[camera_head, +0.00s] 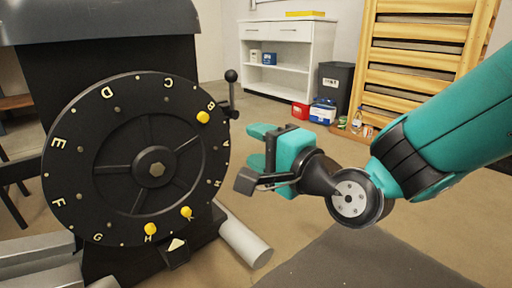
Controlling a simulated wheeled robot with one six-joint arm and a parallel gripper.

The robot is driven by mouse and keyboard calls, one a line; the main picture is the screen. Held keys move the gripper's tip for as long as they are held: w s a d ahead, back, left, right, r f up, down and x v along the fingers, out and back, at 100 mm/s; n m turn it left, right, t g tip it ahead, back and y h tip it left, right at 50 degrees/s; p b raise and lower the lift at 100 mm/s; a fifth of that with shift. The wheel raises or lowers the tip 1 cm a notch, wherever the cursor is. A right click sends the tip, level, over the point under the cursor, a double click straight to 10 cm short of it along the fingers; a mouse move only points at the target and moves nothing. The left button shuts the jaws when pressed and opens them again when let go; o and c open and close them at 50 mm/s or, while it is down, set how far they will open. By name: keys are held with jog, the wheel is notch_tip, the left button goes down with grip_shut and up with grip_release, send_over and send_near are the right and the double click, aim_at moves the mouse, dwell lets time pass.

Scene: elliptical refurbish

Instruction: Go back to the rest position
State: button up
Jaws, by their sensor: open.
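My gripper (258,146) is teal and dark grey, at the end of my teal arm, in the middle of the head view. Its two fingers point left, apart, with nothing visible between them. The gripper appears just right of the wheel's rim; I cannot tell the exact gap. A black lever with a ball top (231,76) rises behind the wheel's right edge.
A grey cylinder (245,240) lies below the wheel's right side. A white shelf unit (290,55), a black bin (335,88), small boxes (323,110) and a slatted wooden frame (415,72) stand at the back. Open floor lies between.

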jog(key=shift+d+r, duration=0.1)
jog(key=shift+d, duration=0.05)
jog(key=s+d+r+n+g+h+p, duration=0.4)
jog(key=s+d+r+n+g+p, duration=0.2)
jog(key=s+d+r+n+p, duration=0.6)
jog(key=s+d+r+n+g+h+p, duration=0.5)
jog(key=s+r+g+p, duration=0.4)
jog(key=p, duration=0.7)
notch_tip(320, 180, up, 36)
jog(key=w+m+t+p, duration=0.1)
jog(key=t+p, duration=0.1)
jog(key=p, duration=3.3)
jog(key=shift+w+d, duration=0.15)
jog(key=shift+w, duration=0.2)
jog(key=shift+f, duration=0.1)
